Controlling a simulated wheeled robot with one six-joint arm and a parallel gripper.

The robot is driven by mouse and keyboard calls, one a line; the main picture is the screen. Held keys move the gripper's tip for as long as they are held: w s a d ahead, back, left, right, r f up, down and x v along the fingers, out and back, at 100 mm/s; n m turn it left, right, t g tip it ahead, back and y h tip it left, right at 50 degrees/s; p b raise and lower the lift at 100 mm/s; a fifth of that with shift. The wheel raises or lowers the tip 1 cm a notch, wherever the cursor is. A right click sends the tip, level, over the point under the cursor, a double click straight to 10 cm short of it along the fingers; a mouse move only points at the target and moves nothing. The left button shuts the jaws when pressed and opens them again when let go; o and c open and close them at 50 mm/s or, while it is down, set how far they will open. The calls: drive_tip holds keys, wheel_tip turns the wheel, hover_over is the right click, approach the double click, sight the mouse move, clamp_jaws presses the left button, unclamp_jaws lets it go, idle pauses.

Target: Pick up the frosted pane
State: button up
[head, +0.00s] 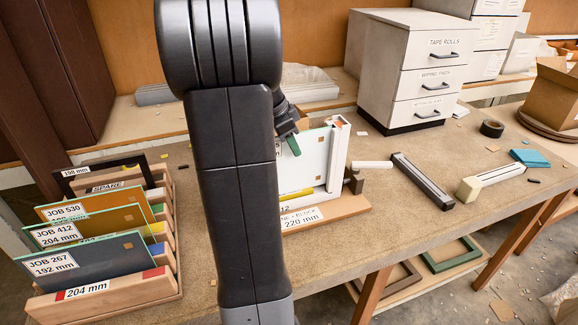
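A pale, whitish pane (313,158) stands upright in a white frame fixture (336,160) on the bench, right of my arm. It looks like the frosted pane, but its left part is hidden behind my arm. My gripper (292,143) is mostly hidden by my arm; a dark part with a green tip shows at the pane's upper left. I cannot tell whether it touches the pane, or whether its fingers are open or shut.
A wooden rack (130,290) at left holds tinted panes labelled JOB 530, JOB 412 and JOB 267. A white drawer cabinet (405,75) stands behind. A dark bar (422,181), a cream block (490,180) and black tape (491,128) lie at right. The front middle bench is clear.

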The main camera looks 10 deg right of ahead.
drive_tip(key=shift+c, duration=0.4)
clamp_jaws()
idle(0.9)
